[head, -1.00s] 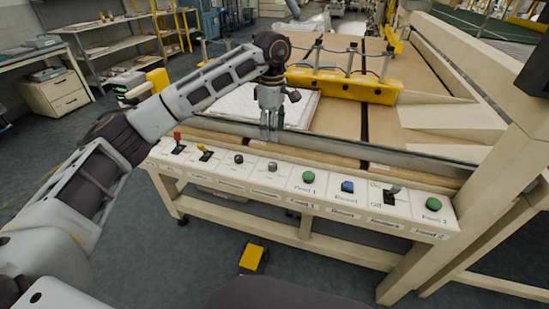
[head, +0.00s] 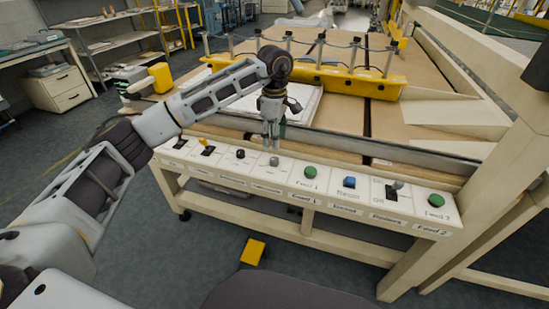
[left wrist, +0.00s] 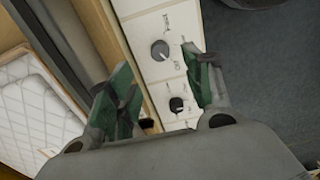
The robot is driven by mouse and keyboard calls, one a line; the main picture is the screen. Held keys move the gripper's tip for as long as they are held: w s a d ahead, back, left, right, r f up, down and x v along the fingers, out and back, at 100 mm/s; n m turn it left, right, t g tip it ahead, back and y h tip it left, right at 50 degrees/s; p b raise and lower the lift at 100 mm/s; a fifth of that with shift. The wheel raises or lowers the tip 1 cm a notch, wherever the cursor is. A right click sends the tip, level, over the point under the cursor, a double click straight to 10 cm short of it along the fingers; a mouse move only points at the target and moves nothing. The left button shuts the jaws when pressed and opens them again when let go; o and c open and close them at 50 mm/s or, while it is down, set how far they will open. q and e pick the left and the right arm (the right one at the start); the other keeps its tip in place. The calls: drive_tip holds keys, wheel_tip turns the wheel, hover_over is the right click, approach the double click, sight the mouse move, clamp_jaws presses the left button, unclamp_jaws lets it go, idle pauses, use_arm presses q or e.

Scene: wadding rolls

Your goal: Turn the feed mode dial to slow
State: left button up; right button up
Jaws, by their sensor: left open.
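The cream control panel (head: 330,188) runs along the front of the machine. A grey dial (head: 274,160) and a black dial (head: 240,154) sit side by side on it. Their labels are too blurred to tell which is feed mode. My left gripper (head: 271,146) points down just above the grey dial, open and empty. In the left wrist view the grey dial (left wrist: 160,50) shows ahead, between the lines of the two green-padded fingers (left wrist: 158,85). The black dial (left wrist: 177,104) shows between the fingers, nearer the gripper body. I see no contact with either dial. My right gripper is out of view.
To the right are a green button (head: 310,172), a blue button (head: 349,182), an on/off switch (head: 392,189) and another green button (head: 436,200). A yellow bar (head: 345,80) stands behind.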

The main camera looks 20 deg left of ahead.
sight(274, 159)
use_arm(q)
wheel_tip(274, 159, down, 7)
drive_tip(key=shift+r+b, duration=0.1)
drive_tip(key=shift+b, duration=0.3)
drive_tip(key=shift+f, duration=1)
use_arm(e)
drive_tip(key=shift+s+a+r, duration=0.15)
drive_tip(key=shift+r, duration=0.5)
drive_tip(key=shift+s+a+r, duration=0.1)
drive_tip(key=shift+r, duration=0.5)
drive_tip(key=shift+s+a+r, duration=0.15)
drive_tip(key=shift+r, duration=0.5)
use_arm(q)
drive_tip(key=c, duration=1.1)
drive_tip(key=shift+o, duration=0.2)
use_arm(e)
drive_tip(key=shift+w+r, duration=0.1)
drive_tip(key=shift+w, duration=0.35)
